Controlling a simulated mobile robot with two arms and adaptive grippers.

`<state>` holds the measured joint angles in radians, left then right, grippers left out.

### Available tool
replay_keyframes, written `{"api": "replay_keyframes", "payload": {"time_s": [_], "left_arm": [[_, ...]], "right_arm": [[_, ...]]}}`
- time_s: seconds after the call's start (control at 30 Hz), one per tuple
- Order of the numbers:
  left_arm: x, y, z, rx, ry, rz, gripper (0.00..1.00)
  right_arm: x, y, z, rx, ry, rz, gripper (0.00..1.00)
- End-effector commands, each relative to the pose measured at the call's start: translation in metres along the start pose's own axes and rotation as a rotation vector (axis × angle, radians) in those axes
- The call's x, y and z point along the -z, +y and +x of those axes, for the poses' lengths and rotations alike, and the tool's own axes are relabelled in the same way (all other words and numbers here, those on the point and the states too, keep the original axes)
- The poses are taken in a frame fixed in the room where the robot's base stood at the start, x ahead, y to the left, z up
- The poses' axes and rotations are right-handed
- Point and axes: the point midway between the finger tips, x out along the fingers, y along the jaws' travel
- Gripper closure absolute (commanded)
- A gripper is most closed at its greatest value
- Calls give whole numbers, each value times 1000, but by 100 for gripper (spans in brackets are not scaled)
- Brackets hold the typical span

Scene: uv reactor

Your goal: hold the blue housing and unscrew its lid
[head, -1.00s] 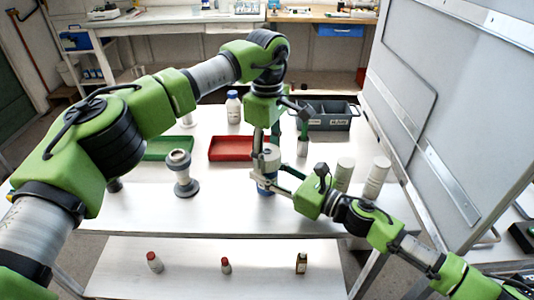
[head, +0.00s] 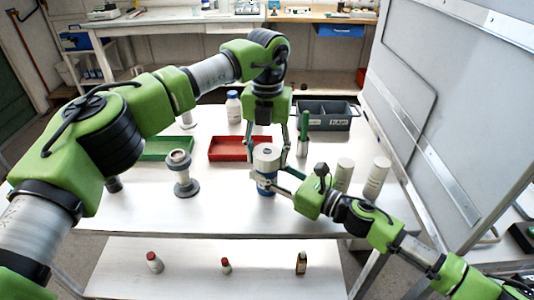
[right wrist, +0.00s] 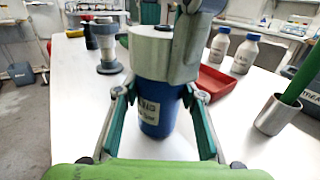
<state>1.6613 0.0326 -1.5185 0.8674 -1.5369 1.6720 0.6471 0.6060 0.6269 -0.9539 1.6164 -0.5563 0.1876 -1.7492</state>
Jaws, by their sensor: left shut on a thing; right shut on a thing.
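The blue housing (head: 266,185) stands upright near the table's front edge, with a light grey lid (head: 266,157) on top. In the right wrist view the blue housing (right wrist: 155,115) shows a white label, and the lid (right wrist: 150,52) sits on it. My right gripper (right wrist: 158,90) is shut on the blue housing from the side, one finger on each side of it below the lid. My left gripper (head: 267,150) points down from above and is shut on the lid, with a finger on either side. One of its fingers covers part of the lid in the right wrist view.
A red tray (head: 240,155) and a green tray (head: 165,155) lie behind. A grey flanged piece (head: 181,172) stands left. Two pale cylinders (head: 376,178) and a metal cup (head: 303,148) with a green-handled tool stand right. A grey bin (head: 325,122) is behind; a large panel borders the right.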

Motion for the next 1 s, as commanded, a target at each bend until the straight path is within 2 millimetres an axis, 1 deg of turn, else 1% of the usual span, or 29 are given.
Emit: {"api": "replay_keyframes", "payload": {"time_s": [0.03,0.13,0.73,1.0], "left_arm": [[0,0,0,0,-2,-59,78],[0,0,0,0,-2,-143,78],[-1,0,0,0,-2,-135,78],[-1,0,-7,0,-3,-135,78]], "right_arm": [[0,0,0,-1,0,0,100],[0,0,0,-1,0,-1,100],[0,0,0,0,0,0,100],[0,0,0,0,0,0,100]]}}
